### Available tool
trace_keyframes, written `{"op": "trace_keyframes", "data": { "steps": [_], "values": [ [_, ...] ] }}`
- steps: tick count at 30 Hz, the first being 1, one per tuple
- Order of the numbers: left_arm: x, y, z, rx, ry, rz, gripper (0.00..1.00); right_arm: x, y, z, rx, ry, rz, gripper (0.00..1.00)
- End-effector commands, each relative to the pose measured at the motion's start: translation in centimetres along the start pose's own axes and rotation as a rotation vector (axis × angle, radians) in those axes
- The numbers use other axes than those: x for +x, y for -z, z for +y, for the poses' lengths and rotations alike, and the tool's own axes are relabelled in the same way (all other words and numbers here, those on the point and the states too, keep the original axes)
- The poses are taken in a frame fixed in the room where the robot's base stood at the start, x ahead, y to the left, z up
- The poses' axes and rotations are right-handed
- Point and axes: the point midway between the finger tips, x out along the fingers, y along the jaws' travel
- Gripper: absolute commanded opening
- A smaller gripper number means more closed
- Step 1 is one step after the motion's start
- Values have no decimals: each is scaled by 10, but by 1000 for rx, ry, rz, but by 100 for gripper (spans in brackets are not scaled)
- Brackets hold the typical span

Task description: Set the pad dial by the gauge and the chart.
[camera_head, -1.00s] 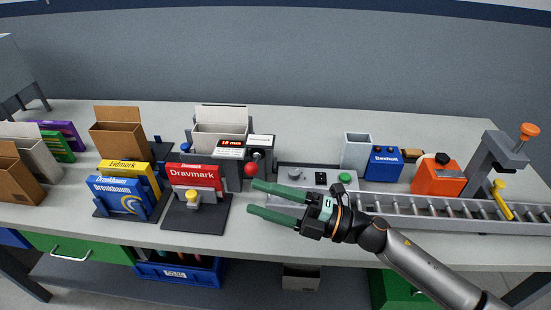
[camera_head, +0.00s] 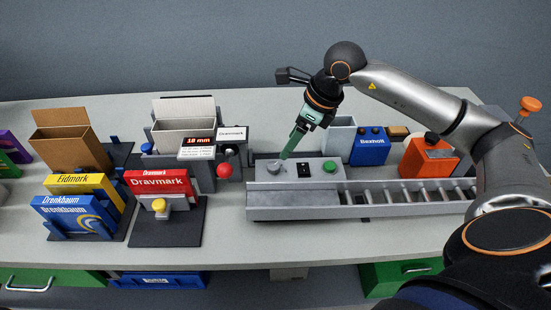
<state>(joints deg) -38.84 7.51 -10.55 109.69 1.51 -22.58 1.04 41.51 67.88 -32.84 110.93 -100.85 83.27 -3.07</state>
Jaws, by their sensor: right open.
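The grey pad dial (camera_head: 274,165) sits at the left end of a grey control panel (camera_head: 317,179). The panel also has a small black display and a green button (camera_head: 329,166). My right gripper (camera_head: 288,154) points down with its green fingers just right of the dial's top. The fingers overlap in this view; I cannot tell whether they touch the dial. The gauge (camera_head: 199,140) has a dark display that seems to read 18 mm in red. A white printed card (camera_head: 197,153) sits below it, too small to read; I cannot tell if it is the chart. My left gripper is not in view.
A roller conveyor (camera_head: 407,198) runs right from the panel. A red ball knob (camera_head: 224,171) is left of the panel. Dravmark (camera_head: 160,186) and Drenkbaum (camera_head: 72,215) boxes stand further left.

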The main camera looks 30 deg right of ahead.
Motion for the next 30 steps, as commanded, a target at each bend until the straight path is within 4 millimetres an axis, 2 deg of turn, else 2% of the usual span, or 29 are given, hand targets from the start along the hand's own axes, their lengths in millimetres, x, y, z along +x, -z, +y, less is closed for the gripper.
{"op": "trace_keyframes", "data": {
  "steps": [6, 12, 18, 25, 26, 30],
  "values": [
    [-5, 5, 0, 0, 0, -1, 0, 46, -1, 2, 0, -6, 0, 71],
    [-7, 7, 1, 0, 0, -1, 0, 76, -1, 1, 2, -5, -2, 71],
    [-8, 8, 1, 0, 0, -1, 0, 87, 0, 1, 0, -3, -1, 71],
    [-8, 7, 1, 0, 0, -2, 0, 88, 0, 1, 0, -3, -2, 71],
    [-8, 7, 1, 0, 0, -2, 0, 88, 0, 1, 0, -3, -2, 70],
    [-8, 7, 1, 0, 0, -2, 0, 88, 0, 1, 0, -3, -2, 54]
  ]
}}
